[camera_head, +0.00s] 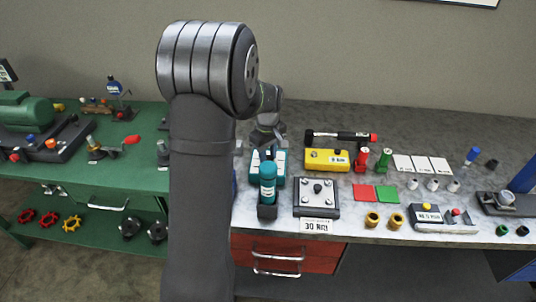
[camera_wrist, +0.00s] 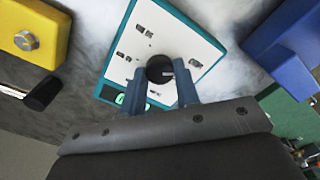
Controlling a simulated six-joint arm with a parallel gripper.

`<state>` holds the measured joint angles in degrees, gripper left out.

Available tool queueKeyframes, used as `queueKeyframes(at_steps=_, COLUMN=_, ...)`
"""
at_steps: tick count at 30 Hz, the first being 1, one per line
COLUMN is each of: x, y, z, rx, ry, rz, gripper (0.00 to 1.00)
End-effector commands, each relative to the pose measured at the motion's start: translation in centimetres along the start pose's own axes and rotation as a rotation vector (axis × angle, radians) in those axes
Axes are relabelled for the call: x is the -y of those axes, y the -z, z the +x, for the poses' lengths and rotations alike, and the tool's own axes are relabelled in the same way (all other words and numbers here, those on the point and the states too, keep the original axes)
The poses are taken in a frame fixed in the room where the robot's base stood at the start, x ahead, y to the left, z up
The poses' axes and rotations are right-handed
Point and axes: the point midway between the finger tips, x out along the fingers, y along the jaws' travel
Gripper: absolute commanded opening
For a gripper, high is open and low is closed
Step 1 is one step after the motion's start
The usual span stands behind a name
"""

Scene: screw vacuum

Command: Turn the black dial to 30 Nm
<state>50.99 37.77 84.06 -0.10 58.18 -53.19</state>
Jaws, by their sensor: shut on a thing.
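The black dial (camera_wrist: 158,67) sits on the white face of a teal-edged box (camera_wrist: 187,38) in the wrist view. The dial has a light mark on its right side. My gripper (camera_wrist: 161,82) has its two fingers on either side of the dial and is shut on it. The fingers hide part of the dial's near side. The printed marks around the dial are too small to read. In the head view the teal box (camera_head: 280,158) is partly hidden behind a teal tool, and the dial cannot be made out.
A teal tool (camera_head: 267,178) stands close in front of the box. A yellow box (camera_head: 327,159) is to its right, also in the wrist view (camera_wrist: 28,38). A metal-topped block (camera_head: 316,192) stands nearer the edge. A blue block (camera_wrist: 288,45) is on the other side.

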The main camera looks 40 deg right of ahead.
Motion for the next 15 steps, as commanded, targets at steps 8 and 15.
queueKeyframes(at_steps=8, x=-0.05, y=0.06, z=-0.04, rx=-0.002, ry=0.0, rz=0.177, gripper=0.06)
queueKeyframes(at_steps=15, x=-0.08, y=0.07, z=-0.04, rx=-0.003, ry=0.0, rz=0.402, gripper=0.06)
